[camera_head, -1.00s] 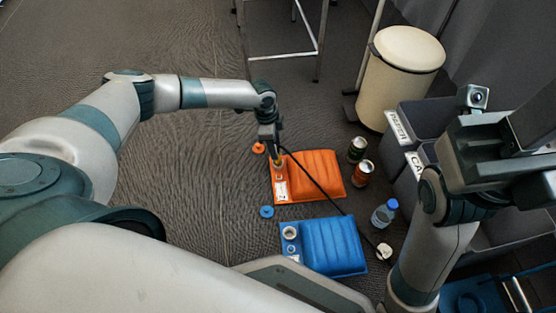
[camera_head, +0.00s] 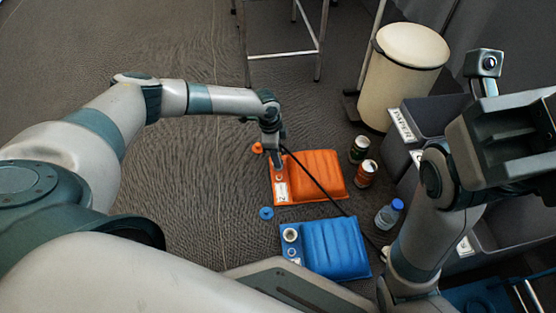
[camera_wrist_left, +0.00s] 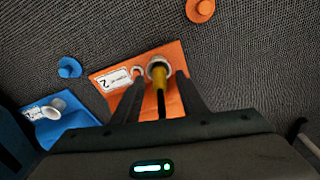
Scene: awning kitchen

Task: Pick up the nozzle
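The orange container also shows in the left wrist view (camera_wrist_left: 112,80). My left gripper (camera_head: 275,160) points down over this opening. In the left wrist view its two dark fingers (camera_wrist_left: 160,82) are apart, one on each side of the nozzle, with gaps showing. The gripper hides the nozzle in the head view. My right arm's wrist end (camera_head: 500,135) is at the right; its fingers cannot be made out.
A blue container (camera_head: 330,245) lies nearer, with a blue cap (camera_head: 266,213) and an orange cap (camera_head: 258,148) on the floor. Two cans (camera_head: 366,172) and a bottle (camera_head: 389,213) stand right of the containers, before grey bins (camera_head: 425,115). Floor at left is clear.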

